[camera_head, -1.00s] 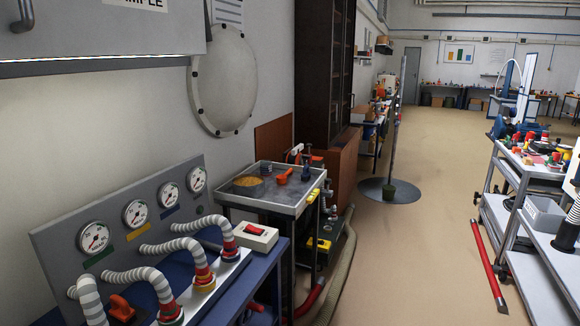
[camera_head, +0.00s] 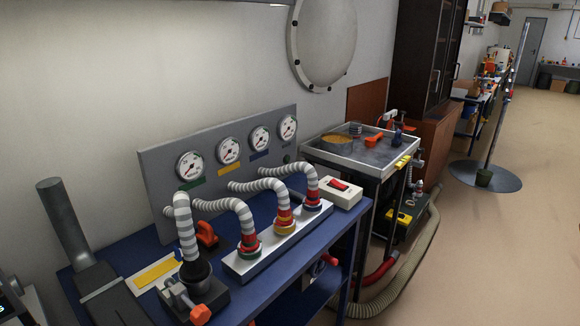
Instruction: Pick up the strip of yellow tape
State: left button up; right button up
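A flat yellow strip (camera_head: 155,271) lies on a white plate (camera_head: 137,284) at the left front of the blue bench (camera_head: 285,262). It is beside the foot of the leftmost ribbed hose. Another small yellow strip (camera_head: 402,161) shows on the front right rim of the metal tray cart (camera_head: 358,158). I cannot tell from this view which strip is the tape. Neither of my grippers is in view.
Ribbed hoses rise from a white manifold (camera_head: 275,244) before a grey gauge panel (camera_head: 222,159). A black device with an orange knob (camera_head: 194,301) stands near the yellow strip. A white switch box (camera_head: 341,193) sits at the bench's right end. Open floor (camera_head: 500,250) lies right.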

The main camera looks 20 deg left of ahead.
aim_at(147, 277)
jog(key=u, duration=1.4)
